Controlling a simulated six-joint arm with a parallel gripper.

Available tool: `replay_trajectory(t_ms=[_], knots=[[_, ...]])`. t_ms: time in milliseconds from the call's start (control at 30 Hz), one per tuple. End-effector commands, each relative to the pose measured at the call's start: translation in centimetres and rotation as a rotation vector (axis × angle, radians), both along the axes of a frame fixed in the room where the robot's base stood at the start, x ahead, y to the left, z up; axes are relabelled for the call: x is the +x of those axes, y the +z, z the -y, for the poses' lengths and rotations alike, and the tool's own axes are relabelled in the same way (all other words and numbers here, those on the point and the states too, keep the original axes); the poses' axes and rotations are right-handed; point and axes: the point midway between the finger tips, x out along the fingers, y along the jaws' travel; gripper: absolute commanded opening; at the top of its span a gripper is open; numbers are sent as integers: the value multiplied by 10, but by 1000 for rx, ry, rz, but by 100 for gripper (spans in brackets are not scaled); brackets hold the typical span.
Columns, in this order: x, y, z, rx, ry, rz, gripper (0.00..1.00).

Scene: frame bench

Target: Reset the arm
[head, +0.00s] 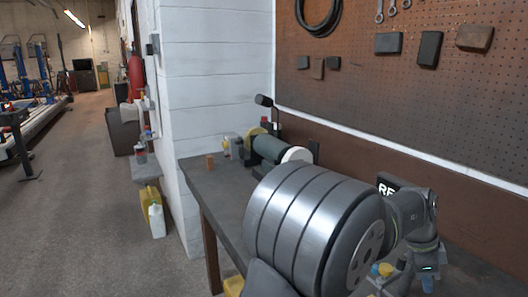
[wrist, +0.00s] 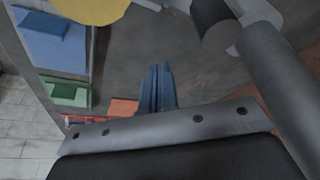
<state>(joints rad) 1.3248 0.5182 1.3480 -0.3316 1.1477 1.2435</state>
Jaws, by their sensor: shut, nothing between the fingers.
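My gripper (wrist: 157,75) shows in the wrist view as two blue fingers side by side, closed together with nothing between them. The fingers point over a dark grey surface, apart from the objects around them. Much of the near part of the bench is hidden in that view.
The pegboard wall (head: 400,75) stands behind. In the wrist view, a blue object (wrist: 50,40), a green one (wrist: 65,94) and an orange-red block (wrist: 122,107) lie left.

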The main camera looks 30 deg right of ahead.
Motion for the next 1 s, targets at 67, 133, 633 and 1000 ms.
replay_trajectory(t_ms=[67,133,633,1000], knots=[[3,0,-3,2,-60,4,0],[5,1,-6,4,-116,7,0],[18,8,-28,3,-523,4,0],[41,68,-32,-5,-603,0,0]])
